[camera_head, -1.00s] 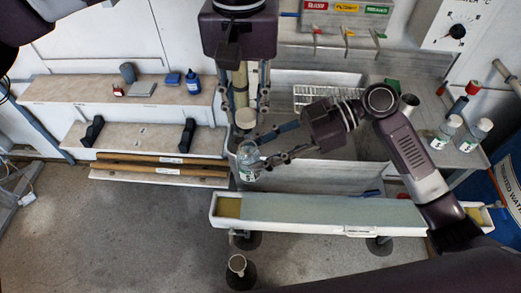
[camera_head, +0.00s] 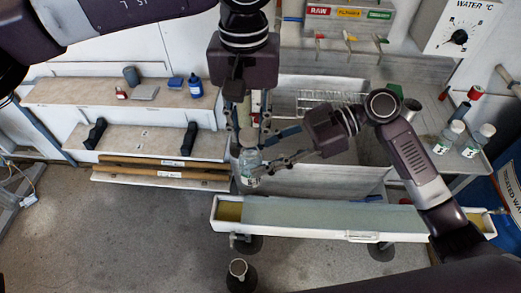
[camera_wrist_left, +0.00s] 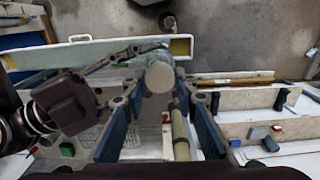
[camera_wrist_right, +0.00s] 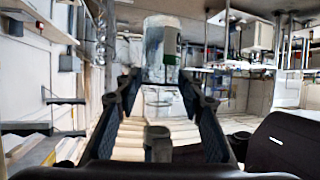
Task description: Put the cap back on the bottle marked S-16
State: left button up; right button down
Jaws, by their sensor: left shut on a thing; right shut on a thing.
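A clear bottle (camera_head: 249,165) with a label is held by my right gripper (camera_head: 262,171), its fingers shut around it. The label's writing is too small to read. The bottle also fills the upper middle of the right wrist view (camera_wrist_right: 160,48), with a green-and-white label. My left gripper (camera_head: 248,126) comes down from above, shut on a pale round cap (camera_head: 248,138). The cap shows as a pale disc between the fingers in the left wrist view (camera_wrist_left: 159,77). It sits directly over the bottle's top; I cannot tell whether they touch.
Two other capped bottles (camera_head: 449,136) (camera_head: 477,140) stand on the right counter. A sink basin with a wire rack (camera_head: 325,99) lies behind the grippers. A long white trough (camera_head: 330,217) runs in front below. Shelves (camera_head: 120,104) with small items stand at left.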

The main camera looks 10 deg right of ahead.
aim_at(249, 134)
pick_arm(q)
jog(key=shift+f, duration=0.15)
dwell(0.3)
jog(key=shift+f, duration=0.75)
jog(key=shift+f, duration=0.6)
jog(key=m, duration=1.3)
jog(key=o, duration=0.7)
